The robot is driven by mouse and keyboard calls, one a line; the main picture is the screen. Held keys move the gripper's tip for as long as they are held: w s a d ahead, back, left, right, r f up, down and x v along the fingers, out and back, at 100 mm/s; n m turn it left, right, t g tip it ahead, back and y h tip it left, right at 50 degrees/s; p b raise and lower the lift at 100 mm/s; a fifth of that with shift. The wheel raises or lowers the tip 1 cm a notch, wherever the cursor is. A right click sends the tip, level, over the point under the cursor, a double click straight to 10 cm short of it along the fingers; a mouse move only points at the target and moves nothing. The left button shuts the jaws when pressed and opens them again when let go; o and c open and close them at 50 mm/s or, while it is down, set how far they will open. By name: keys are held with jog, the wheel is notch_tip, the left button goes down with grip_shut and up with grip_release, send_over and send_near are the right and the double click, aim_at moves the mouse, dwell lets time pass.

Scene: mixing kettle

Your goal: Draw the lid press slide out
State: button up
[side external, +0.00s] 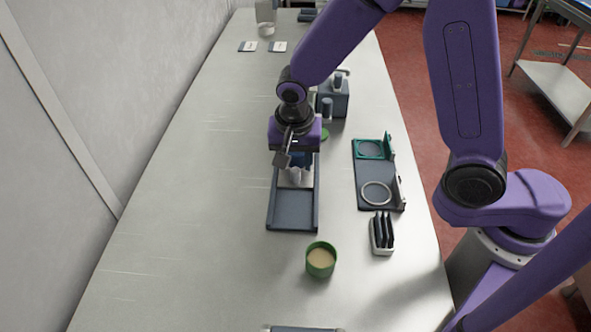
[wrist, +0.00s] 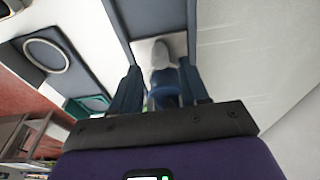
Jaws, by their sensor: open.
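The lid press slide appears as a dark, shallow rectangular bed (side external: 292,212) with raised side rails, lying lengthwise on the bench. A pale plate with a light grey knob-like piece (side external: 297,177) sits at its far part. The grey piece also shows in the wrist view (wrist: 160,58), with a blue part (wrist: 166,93) beside it. My gripper (side external: 297,160) is low over that far part. In the wrist view my gripper (wrist: 158,72) is open, with one dark finger on each side of the grey and blue pieces. I cannot tell whether either finger touches them. My gripper hides the bed's far end.
A green cup (side external: 320,261) with tan contents stands near the bed's front end. A dark fixture (side external: 367,190) with a ring and green hinged part lies to the right, with a small rack (side external: 381,234) before it. A grey-blue machine (side external: 336,98) stands behind. The bench's left side is clear.

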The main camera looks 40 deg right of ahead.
aim_at(295, 171)
jog(key=shift+w+d+f, duration=0.15)
jog(key=shift+f, duration=0.95)
jog(key=shift+w+d+f, duration=0.1)
jog(key=shift+w+f, duration=0.05)
jog(key=shift+f, duration=0.9)
jog(key=c, duration=0.7)
